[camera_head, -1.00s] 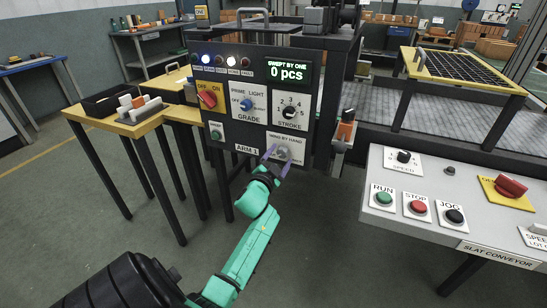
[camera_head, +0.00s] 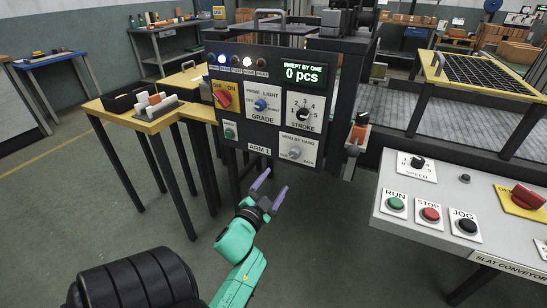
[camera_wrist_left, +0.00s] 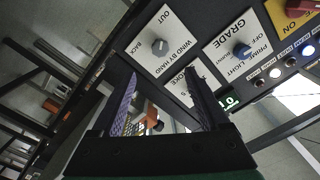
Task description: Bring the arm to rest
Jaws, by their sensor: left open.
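My left gripper (camera_head: 269,190) is open and empty, with two purple fingers, on a green arm. In the head view it is below the dark control panel (camera_head: 232,80), apart from it. The grey "wind by hand" knob (camera_head: 295,153) at the panel's lower right is clear of the fingers. In the left wrist view the open fingers (camera_wrist_left: 165,105) frame empty space, and the same knob (camera_wrist_left: 160,47) shows beyond them. My right gripper is not in view.
A yellow-topped table (camera_head: 150,123) with a dark tray stands left of the panel. A slat conveyor console (camera_head: 450,205) with run, stop and jog buttons is at the right. An orange-handled part (camera_head: 359,133) hangs at the panel's right side. Floor below the panel is free.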

